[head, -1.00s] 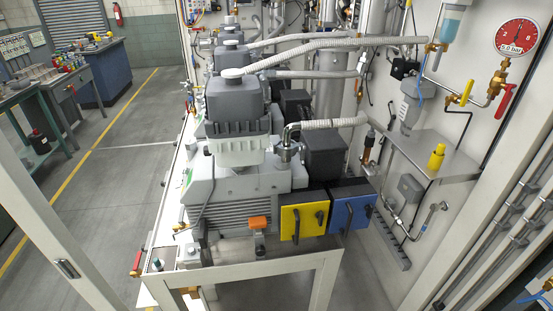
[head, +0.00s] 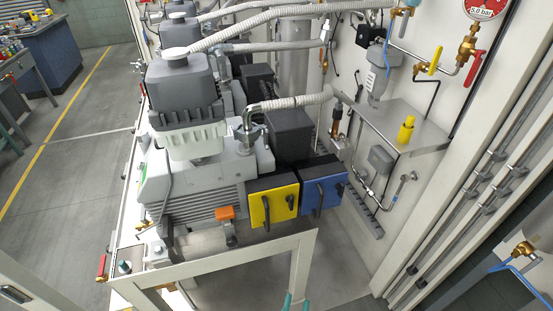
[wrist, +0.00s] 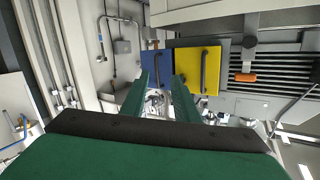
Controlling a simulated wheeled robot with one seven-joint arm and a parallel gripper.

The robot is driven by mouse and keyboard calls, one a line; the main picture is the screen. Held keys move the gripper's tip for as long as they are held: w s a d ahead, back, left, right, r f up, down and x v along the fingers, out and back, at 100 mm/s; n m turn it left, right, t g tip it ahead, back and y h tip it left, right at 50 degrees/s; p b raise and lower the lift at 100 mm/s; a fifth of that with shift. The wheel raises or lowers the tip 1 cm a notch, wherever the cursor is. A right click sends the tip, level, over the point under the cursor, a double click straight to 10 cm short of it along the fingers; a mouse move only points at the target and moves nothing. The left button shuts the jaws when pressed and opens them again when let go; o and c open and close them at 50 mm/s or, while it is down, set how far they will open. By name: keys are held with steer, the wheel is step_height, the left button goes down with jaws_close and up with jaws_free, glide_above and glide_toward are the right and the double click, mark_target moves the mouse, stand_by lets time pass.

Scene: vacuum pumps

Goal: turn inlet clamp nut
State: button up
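The nearest vacuum pump (head: 205,190) is a grey unit with a dark-topped housing. Its inlet is a metal elbow (head: 248,113), where a ribbed hose (head: 300,101) joins the pump; the clamp (head: 246,140) sits at the elbow's foot. The nut itself is too small to make out. The inlet clamp cannot be made out there.
A white frame rail (head: 215,265) stands between my gripper and the pump. Yellow (head: 273,205) and blue (head: 322,190) boxes with black handles stick out beside the pump. A metal shelf (head: 425,140) with a yellow fitting is on the right wall. The floor left is open.

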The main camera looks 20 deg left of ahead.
steer(key=w+a+r+y, duration=0.25)
steer(key=w+r, duration=0.25)
steer(key=w, duration=0.4)
steer(key=n+g+y, duration=0.1)
steer(key=n+y, duration=0.6)
steer(key=n, duration=0.1)
glide_toward(266, 139)
steer(key=w, duration=0.1)
steer(key=shift+w+a+r, duration=0.1)
steer(key=shift+a, duration=0.25)
steer(key=shift+x, duration=3.5)
jaws_close()
